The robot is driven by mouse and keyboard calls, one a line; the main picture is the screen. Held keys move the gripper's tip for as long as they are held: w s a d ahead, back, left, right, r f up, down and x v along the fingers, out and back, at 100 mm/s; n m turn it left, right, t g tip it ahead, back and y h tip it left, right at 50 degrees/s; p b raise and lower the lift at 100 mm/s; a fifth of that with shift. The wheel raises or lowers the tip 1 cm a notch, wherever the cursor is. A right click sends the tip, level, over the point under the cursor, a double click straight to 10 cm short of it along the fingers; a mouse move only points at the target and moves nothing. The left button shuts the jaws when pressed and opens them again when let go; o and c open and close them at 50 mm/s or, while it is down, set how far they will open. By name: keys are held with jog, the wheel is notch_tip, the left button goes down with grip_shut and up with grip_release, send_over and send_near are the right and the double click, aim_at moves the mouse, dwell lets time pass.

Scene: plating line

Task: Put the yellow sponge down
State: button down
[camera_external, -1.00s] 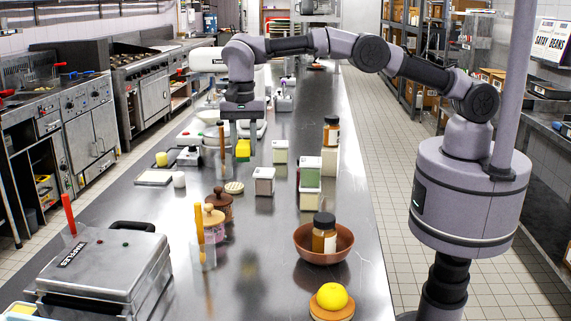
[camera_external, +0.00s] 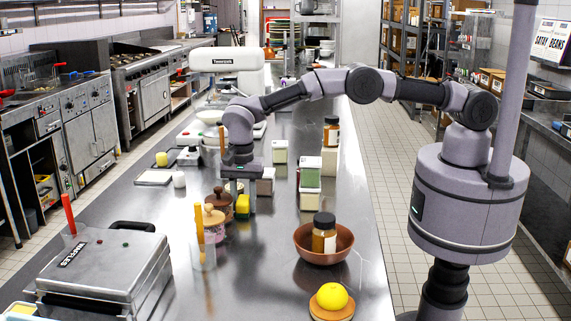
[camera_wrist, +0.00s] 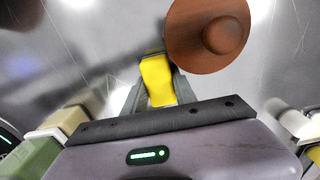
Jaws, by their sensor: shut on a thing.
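The yellow sponge (camera_external: 242,207) is between the fingers of my gripper (camera_external: 238,190) in the external view. In the wrist view the sponge (camera_wrist: 158,82) is yellow on its face and held between the two fingers (camera_wrist: 157,90). My gripper is shut on it. It hangs over the dark steel counter (camera_external: 262,250); I cannot tell whether its underside touches the surface.
A brown lidded pot (camera_external: 219,197) stands close beside the sponge on the left; its round lid (camera_wrist: 207,35) shows in the wrist view. Spoons in a clear holder (camera_external: 201,240), a bowl with a jar (camera_external: 323,243) and canisters (camera_external: 310,180) stand around. Counter in front is clear.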

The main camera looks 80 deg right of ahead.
jog(key=shift+r, duration=0.15)
jog(key=shift+f, duration=0.2)
jog(key=c, duration=1)
grip_release()
